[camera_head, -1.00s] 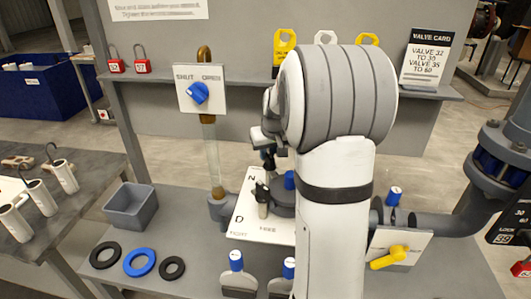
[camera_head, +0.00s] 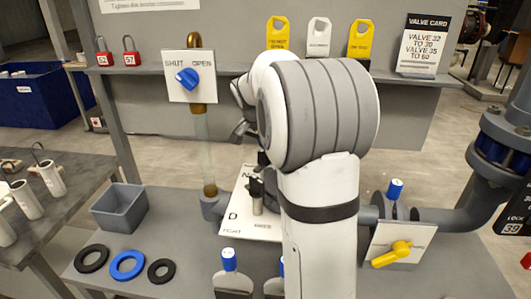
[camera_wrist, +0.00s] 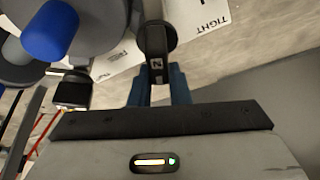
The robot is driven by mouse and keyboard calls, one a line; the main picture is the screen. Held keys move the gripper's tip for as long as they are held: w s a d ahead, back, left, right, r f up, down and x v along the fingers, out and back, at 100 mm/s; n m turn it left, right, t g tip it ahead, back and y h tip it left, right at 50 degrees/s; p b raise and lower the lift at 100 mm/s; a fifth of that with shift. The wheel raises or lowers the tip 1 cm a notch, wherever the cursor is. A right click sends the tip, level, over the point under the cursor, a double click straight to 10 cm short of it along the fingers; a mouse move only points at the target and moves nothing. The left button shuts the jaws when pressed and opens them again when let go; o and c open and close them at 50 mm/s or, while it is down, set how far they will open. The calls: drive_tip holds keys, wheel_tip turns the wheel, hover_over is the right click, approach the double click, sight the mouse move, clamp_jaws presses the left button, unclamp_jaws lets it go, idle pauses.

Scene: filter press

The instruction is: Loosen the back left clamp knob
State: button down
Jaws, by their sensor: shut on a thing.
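A dark-topped clamp knob (camera_head: 257,188) on a pale metal post stands over a white card (camera_head: 236,212) with the letters N, D and TIGHT. In the wrist view a dark knob (camera_wrist: 156,40) with a small white letter mark sits at the blue fingertips of my gripper (camera_wrist: 158,88). My gripper is shut on it. In the head view my arm hides most of my gripper and much of the press behind it. In the wrist view a blue-capped post (camera_wrist: 50,30) stands at the upper left, beside a grey round part.
Blue-capped posts (camera_head: 229,259) stand at the front. A yellow-handled valve (camera_head: 392,254) and a grey pipe (camera_head: 445,222) lie to the right. A grey bin (camera_head: 120,208) and rings (camera_head: 127,265) are at the left. A shut/open panel (camera_head: 188,76) stands behind.

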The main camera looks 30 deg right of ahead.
drive_tip(key=shift+s+m+g+b, duration=0.2)
drive_tip(key=shift+m+g+b, duration=0.5)
drive_tip(key=shift+m, duration=1.1)
drive_tip(key=c, duration=1.5)
unclamp_jaws()
drive_tip(key=shift+a, duration=0.1)
drive_tip(key=shift+o, duration=0.7)
